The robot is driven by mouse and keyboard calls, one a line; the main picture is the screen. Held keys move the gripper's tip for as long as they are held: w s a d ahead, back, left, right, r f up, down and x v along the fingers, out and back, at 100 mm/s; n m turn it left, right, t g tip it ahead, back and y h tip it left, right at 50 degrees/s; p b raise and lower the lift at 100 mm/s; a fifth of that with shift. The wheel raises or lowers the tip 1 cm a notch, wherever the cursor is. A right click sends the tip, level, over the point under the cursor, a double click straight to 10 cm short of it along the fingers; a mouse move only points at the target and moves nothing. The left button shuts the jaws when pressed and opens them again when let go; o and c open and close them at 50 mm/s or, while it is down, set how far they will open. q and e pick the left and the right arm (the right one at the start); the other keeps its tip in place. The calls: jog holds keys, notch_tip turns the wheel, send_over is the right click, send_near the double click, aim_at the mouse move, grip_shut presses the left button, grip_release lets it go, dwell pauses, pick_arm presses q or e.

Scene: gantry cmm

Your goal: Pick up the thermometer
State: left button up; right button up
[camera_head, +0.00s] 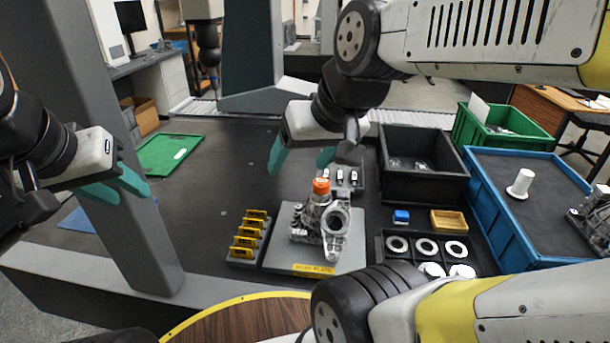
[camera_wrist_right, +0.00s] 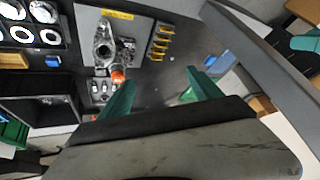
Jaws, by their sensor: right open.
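I cannot make out a thermometer for certain in either view. A small blue item (camera_head: 401,216) lies right of the grey fixture plate (camera_head: 280,256); it is too small to identify. A metal casting (camera_head: 322,222) with an orange cap (camera_head: 321,186) stands on the plate. My right gripper (camera_head: 300,160) is open and empty, above the table behind the casting. In the right wrist view its fingers (camera_wrist_right: 160,80) are apart with only dark table between them. My left gripper (camera_head: 120,189) is open and empty at the left, beside a grey column.
A rack of yellow blocks (camera_head: 248,237) is left of the plate. A black bin (camera_head: 420,190), a small yellow tray (camera_head: 448,220) and a black tray of white rings (camera_head: 384,262) are right. A blue tray (camera_head: 490,215) and green bin (camera_head: 505,137) lie beyond. The table's middle left is clear.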

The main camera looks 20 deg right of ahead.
jog(key=w+d+g+h, duration=0.2)
jog(key=w+d, duration=0.2)
jog(key=w, duration=0.5)
jog(key=g, duration=0.4)
send_over(322, 182)
jog(key=f, duration=1.6)
jog(key=shift+w+f, duration=0.3)
jog(key=shift+w, duration=0.05)
jog(key=f, duration=0.8)
jog(key=shift+s, duration=0.3)
jog(key=shift+r, duration=0.1)
grip_shut()
